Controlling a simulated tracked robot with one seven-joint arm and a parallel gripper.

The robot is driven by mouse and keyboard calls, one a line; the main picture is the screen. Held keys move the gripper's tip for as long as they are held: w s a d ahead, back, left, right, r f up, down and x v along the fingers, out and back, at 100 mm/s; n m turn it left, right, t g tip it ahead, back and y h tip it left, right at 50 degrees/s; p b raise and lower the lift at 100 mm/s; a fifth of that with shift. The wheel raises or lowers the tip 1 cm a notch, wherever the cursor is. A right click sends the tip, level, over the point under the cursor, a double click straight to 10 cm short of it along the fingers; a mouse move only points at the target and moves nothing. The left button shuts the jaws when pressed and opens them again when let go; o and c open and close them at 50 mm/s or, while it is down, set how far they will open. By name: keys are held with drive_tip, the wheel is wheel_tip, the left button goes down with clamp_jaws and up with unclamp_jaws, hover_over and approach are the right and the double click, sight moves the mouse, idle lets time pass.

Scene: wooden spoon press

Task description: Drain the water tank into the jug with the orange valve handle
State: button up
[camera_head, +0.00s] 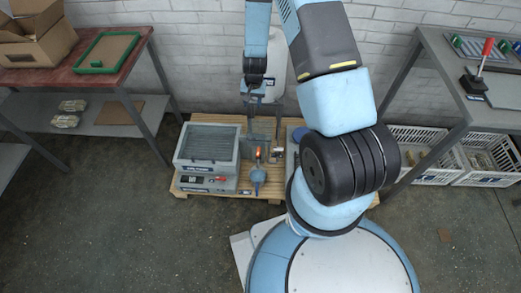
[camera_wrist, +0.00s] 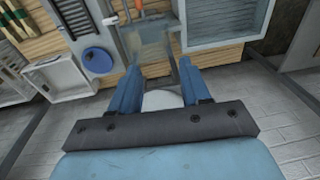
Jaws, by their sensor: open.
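The orange valve handle (camera_head: 258,154) stands upright on a blue valve body (camera_head: 257,175) at the front of the wooden pallet. A small orange part also shows at the top edge of the wrist view (camera_wrist: 137,5). A white rounded vessel, perhaps the water tank (camera_head: 273,78), stands behind my arm, largely hidden. A white rounded surface (camera_wrist: 160,101) shows between my fingers in the wrist view. My gripper (camera_wrist: 158,72) is open, its blue fingers apart, with a grey upright part beyond them. It appears behind the valve in the head view. I cannot clearly make out the jug.
A grey chiller-like box (camera_head: 208,145) stands left of the valve. A blue disc (camera_wrist: 97,60) lies on the pallet side. Benches stand left and right; the right one has a red-handled press (camera_head: 484,60). White crates (camera_head: 425,140) sit below it. The front floor is clear.

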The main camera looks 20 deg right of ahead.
approach(259, 151)
drive_tip(key=shift+m+g, duration=0.4)
drive_tip(key=f, duration=0.8)
drive_tip(key=shift+w+a+f, duration=0.25)
drive_tip(key=shift+w+f, duration=0.1)
drive_tip(key=shift+f, duration=0.05)
